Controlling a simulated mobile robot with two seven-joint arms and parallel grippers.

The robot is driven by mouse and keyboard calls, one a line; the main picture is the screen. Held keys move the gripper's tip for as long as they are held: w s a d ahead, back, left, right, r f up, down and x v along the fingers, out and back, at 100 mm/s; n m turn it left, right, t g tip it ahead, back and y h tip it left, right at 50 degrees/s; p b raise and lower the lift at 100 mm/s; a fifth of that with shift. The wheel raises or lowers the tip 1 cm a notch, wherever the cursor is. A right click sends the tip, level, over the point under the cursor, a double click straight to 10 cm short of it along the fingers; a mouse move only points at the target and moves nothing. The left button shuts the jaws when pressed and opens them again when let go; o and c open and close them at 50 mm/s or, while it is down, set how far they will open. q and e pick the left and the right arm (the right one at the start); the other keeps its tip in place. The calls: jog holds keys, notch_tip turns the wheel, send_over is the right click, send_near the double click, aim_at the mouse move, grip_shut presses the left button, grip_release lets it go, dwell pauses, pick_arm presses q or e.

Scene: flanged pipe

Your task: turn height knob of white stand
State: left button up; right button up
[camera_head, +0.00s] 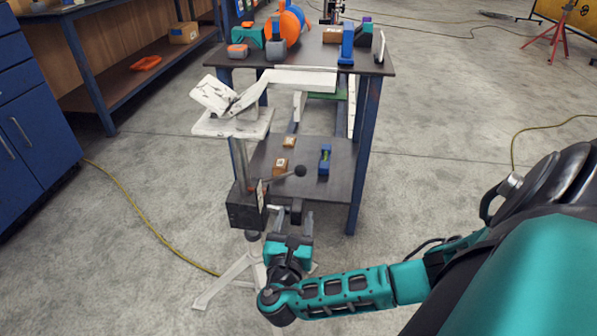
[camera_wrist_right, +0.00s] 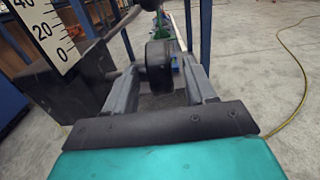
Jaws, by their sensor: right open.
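The white stand (camera_head: 232,124) stands left of centre in the head view, with a white top, a black box (camera_head: 243,207) on its column and white legs (camera_head: 228,281). A lever with a dark ball end (camera_head: 300,171) sticks out to the right. The height knob (camera_head: 297,209), dark and round, shows at the right of the box. In the right wrist view the knob (camera_wrist_right: 159,66) lies between the fingertips of my right gripper (camera_wrist_right: 160,82). My right gripper (camera_head: 290,222) is open around it; contact cannot be told. My left gripper is not in view.
A dark-topped table (camera_head: 228,57) with blue legs stands just behind the stand, holding several tools. Its lower shelf (camera_head: 338,185) carries small boxes and a blue item. A yellow cable (camera_head: 150,228) crosses the floor at left. Floor to the right is mostly clear.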

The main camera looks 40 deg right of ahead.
aim_at(299, 203)
jog(key=b+x, duration=0.1)
jog(key=x, duration=0.4)
jog(key=shift+w+d, duration=0.2)
jog(key=shift+d, duration=0.05)
jog(key=shift+c, duration=0.4)
